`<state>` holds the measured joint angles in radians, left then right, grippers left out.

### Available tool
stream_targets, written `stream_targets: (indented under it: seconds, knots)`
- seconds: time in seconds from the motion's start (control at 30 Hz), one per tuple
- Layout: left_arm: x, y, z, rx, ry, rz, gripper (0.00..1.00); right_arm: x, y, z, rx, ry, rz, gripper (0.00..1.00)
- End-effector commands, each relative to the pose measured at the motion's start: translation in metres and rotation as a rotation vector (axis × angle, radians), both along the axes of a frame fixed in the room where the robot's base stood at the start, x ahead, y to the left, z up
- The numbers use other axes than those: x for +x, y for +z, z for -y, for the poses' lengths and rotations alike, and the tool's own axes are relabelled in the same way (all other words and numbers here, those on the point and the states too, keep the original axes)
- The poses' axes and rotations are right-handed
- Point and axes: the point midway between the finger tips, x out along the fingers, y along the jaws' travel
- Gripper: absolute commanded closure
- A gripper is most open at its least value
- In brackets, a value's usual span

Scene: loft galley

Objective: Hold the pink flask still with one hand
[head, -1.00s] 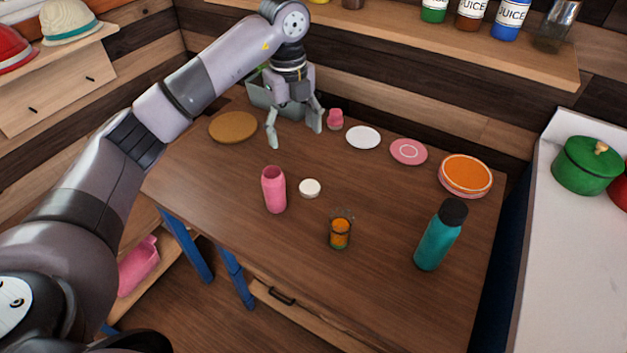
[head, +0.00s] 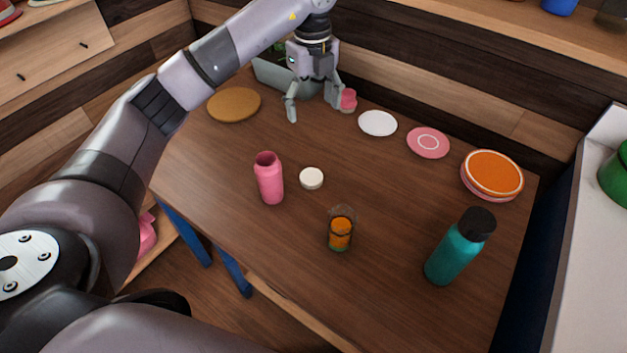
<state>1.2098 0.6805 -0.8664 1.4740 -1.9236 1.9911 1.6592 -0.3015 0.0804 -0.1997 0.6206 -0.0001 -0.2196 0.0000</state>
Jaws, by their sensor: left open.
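The pink flask (head: 269,179) stands upright on the wooden table (head: 400,240), left of the middle, with its mouth open at the top. A small white round lid (head: 311,178) lies on the table just right of it. My left gripper (head: 316,112) is open and empty above the back of the table, behind the flask and well apart from it. Its fingers point down. My right gripper does not show.
A glass with orange contents (head: 340,233) and a teal flask with a black cap (head: 458,248) stand toward the front right. Plates (head: 378,123) line the back, with a stack (head: 491,175) at right. A brown round board (head: 234,104) and a small pink item (head: 348,99) are also there.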

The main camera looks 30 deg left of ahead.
Motion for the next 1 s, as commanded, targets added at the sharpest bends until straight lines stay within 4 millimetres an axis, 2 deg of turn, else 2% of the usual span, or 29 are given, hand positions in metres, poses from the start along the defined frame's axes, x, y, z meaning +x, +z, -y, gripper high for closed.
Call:
stream_targets:
  seconds: [0.03, 0.13, 0.3, 0.77, 0.87, 1.0]
  knots:
    - [0.0, -0.014, 0.0, 0.0, 0.0, 0.0, 0.29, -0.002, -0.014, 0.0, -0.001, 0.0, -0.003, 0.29]
    - [0.0, -0.027, 0.0, 0.0, 0.0, 0.0, 0.29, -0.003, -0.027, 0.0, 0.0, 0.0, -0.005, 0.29]
    - [0.0, -0.039, 0.0, 0.0, 0.0, 0.0, 0.29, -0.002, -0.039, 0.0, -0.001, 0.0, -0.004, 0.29]
    - [0.0, -0.041, 0.0, 0.0, 0.0, -0.001, 0.29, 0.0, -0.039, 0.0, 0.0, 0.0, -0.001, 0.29]
    - [0.0, -0.052, 0.0, 0.0, 0.0, -0.004, 0.29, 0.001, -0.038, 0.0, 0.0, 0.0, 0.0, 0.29]
    - [-0.001, -0.081, 0.0, 0.0, 0.001, -0.006, 0.29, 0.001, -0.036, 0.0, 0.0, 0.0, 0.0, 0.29]
